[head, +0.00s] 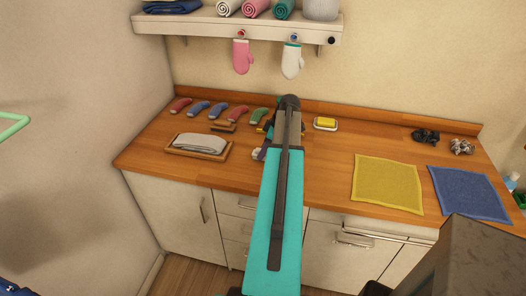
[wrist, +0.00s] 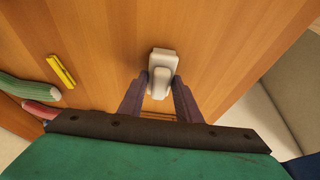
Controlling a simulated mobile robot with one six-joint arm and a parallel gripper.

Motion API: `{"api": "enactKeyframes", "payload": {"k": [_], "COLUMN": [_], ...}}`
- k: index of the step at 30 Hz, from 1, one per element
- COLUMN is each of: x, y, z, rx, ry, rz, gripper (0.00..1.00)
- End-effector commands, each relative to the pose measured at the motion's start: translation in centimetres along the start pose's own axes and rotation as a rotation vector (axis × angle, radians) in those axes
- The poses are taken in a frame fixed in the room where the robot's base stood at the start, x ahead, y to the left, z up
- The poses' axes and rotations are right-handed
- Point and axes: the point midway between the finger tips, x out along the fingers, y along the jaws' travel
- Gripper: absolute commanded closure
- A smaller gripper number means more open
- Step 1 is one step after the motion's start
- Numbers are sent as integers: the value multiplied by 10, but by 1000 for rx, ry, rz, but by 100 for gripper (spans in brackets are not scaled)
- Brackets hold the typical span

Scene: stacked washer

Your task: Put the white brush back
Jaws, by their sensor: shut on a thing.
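The white brush (wrist: 161,68) is between the two dark fingers of my gripper (wrist: 158,98) in the wrist view, with its pale body reaching out past the fingertips. My gripper is shut on it. Wood counter shows around the brush; I cannot tell if the brush touches it. In the head view my teal arm hides most of the gripper (head: 264,148), and only a small white bit of the brush (head: 257,155) shows at its left. A row of brushes, with a red one (head: 180,105) at its left end and a green one (head: 259,115), lies along the back of the counter.
A wooden tray with a folded grey cloth (head: 200,143) sits at the front left. A yellow sponge on a dish (head: 326,123) is right of my arm. Yellow (head: 388,184) and blue (head: 468,192) cloths lie at the right. Two mitts hang under the shelf (head: 240,28).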

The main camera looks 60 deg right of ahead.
Motion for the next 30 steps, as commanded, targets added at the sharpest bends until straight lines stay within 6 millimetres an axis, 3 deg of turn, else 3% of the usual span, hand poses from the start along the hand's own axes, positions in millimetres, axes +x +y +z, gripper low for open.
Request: {"api": "enactKeyframes", "payload": {"k": [1,4,20,30], "x": [0,0,-6,-36], "y": [0,0,0,1], "z": [0,0,-1,-1], "rx": [0,0,-1,-1], "ry": [0,0,0,0], "rz": [0,0,0,2], "gripper": [64,51,51,51]}}
